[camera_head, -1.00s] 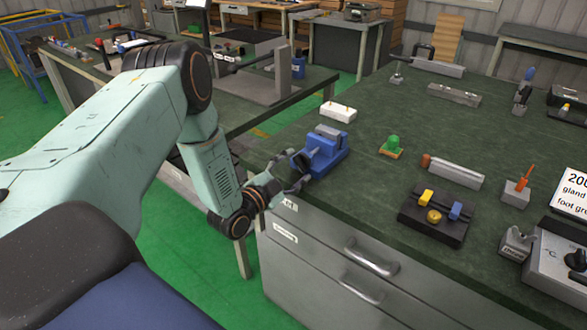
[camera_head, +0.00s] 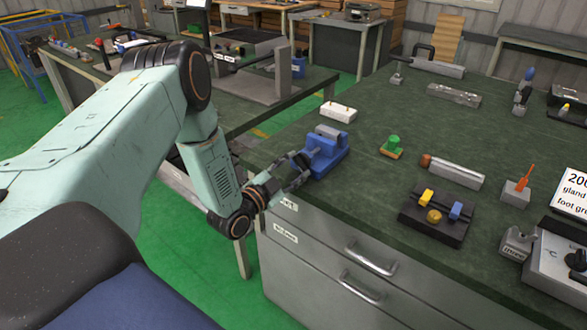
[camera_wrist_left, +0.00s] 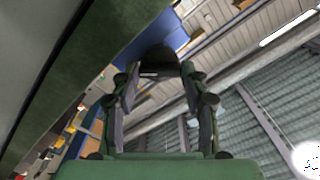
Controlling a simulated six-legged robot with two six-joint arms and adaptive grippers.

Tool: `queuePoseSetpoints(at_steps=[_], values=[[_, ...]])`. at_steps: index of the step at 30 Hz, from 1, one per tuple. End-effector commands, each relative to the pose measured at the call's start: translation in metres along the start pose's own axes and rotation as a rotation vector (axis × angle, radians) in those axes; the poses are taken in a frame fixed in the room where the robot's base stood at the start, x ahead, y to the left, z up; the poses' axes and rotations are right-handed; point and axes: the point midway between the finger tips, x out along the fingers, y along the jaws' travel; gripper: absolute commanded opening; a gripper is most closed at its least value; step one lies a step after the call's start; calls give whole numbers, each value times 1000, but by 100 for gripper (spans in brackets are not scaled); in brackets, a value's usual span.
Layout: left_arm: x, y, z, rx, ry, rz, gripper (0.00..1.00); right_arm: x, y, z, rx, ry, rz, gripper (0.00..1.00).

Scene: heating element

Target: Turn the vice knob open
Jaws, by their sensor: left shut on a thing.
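The blue vice (camera_head: 322,156) stands near the left front corner of the green bench top, with a grey block at its top. My left gripper (camera_head: 298,172) is at the vice's near left side, just off the bench edge. In the left wrist view the vice shows as a blue body (camera_wrist_left: 152,42) with its dark knob (camera_wrist_left: 159,63) in front. The fingers of my left gripper (camera_wrist_left: 158,78) lie on both sides of this knob and are shut on it. In the head view the fingers mostly hide the knob. My right gripper is not in view.
A white block (camera_head: 338,112) lies behind the vice, and a small green-and-orange part (camera_head: 392,147) lies to its right. A black fixture (camera_head: 434,217) with yellow and blue pieces stands further right. Drawers with metal handles (camera_head: 371,259) front the bench below.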

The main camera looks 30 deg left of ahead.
Motion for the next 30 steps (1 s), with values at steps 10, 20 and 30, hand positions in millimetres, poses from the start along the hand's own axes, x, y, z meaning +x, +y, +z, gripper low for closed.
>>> queuePoseSetpoints(at_steps=[10,20,30], values=[[0,0,1,-307,-2,0,14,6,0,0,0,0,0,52],[0,0,2,-620,-2,-1,14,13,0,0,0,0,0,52],[0,1,2,-944,-2,-1,14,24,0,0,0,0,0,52]])
